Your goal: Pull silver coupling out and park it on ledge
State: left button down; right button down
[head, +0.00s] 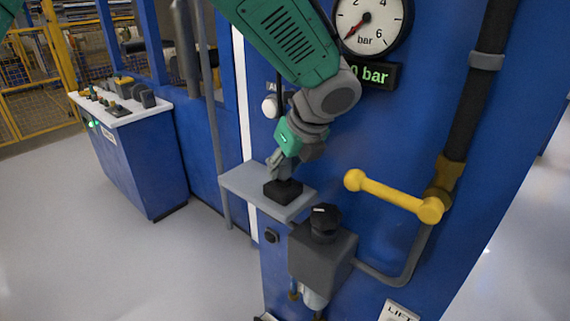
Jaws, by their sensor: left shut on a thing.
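My left gripper (279,168) points down over the grey ledge (243,182) on the blue machine's front. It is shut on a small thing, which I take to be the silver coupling. Its fingers hide most of that thing, so its outline is not clear. A black block (284,191) is on the ledge right below the fingertips. I cannot tell whether the held thing touches the block. My right gripper is not in view.
A grey box with a black knob (324,220) sits just right of and below the ledge. A yellow handle (392,195) juts out further right. A pressure gauge (371,22) is above. A control desk (120,106) stands at left, with open floor before it.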

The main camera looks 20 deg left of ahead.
pick_arm(q)
jog(key=shift+f, duration=0.25)
jog(key=c, duration=1.1)
grip_release()
